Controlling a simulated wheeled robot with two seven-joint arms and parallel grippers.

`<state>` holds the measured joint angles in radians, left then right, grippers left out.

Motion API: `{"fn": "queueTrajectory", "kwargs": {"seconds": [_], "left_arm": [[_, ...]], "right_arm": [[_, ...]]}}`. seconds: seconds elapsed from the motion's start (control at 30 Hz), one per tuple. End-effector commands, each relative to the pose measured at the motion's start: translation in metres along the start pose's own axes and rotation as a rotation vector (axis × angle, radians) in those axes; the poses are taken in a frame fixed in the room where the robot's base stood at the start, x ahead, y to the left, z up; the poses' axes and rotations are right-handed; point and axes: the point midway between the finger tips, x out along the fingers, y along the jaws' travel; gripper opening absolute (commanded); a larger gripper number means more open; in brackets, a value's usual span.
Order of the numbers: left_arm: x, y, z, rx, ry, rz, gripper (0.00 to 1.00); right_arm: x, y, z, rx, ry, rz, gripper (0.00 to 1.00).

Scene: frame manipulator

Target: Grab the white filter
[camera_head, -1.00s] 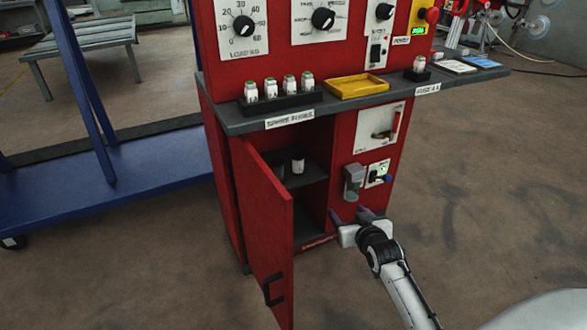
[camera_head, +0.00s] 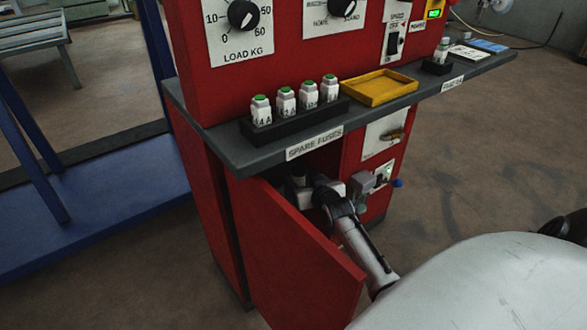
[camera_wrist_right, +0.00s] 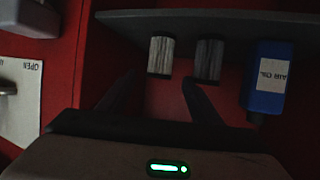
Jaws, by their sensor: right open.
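The white filter (camera_wrist_right: 160,57) is a short, ribbed pale cylinder on the cabinet shelf (camera_wrist_right: 230,22); the right wrist view looks upside down. Beside it stands a similar dark grey filter (camera_wrist_right: 208,60). My right gripper (camera_wrist_right: 160,82) is open, with its two dark fingers pointing toward the white filter and nothing held between them. The fingertips are close to it; I cannot tell whether they reach around it. In the head view my right gripper (camera_head: 322,192) is inside the cabinet opening, its fingertips hidden. My left gripper is not in view.
A blue bottle labelled air oil (camera_wrist_right: 268,80) stands near the dark filter. The open red door (camera_head: 295,265) is left of my right arm. A grey ledge (camera_head: 225,142) overhangs the opening, bearing spare fuses (camera_head: 308,94) and a yellow tray (camera_head: 378,88).

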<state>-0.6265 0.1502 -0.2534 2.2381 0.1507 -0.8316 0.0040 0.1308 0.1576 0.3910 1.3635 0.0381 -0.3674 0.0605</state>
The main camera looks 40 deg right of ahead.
Motion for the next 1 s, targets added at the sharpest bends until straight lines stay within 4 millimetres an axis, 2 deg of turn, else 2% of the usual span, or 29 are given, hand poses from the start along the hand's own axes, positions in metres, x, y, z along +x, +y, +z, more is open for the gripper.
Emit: {"fn": "queueTrajectory", "kwargs": {"seconds": [0.03, 0.27, 0.43, 0.5, 0.63, 0.83, 0.87, 1.0], "left_arm": [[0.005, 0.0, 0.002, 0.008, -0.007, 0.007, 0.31], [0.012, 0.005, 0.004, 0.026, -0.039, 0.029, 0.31], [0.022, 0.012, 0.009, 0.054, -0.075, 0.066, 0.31], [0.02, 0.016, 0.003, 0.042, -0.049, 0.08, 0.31], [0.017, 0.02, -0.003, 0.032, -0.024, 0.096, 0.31], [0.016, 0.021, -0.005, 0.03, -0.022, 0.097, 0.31], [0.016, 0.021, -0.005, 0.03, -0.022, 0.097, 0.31], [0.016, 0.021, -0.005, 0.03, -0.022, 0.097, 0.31]], "right_arm": [[0.009, 0.0, 0.003, 0.0, 0.001, 0.0, 0.59], [0.027, 0.0, 0.003, 0.0, 0.001, 0.0, 0.59], [0.054, 0.002, 0.008, 0.001, 0.001, 0.001, 0.59], [0.062, 0.001, 0.006, 0.001, 0.001, 0.0, 0.59], [0.07, 0.001, 0.004, 0.0, 0.001, 0.0, 0.59], [0.07, 0.001, 0.003, 0.0, 0.0, 0.0, 0.59], [0.07, 0.001, 0.003, 0.0, 0.0, 0.0, 0.57], [0.07, 0.001, 0.003, 0.0, 0.0, 0.0, 0.34]]}}
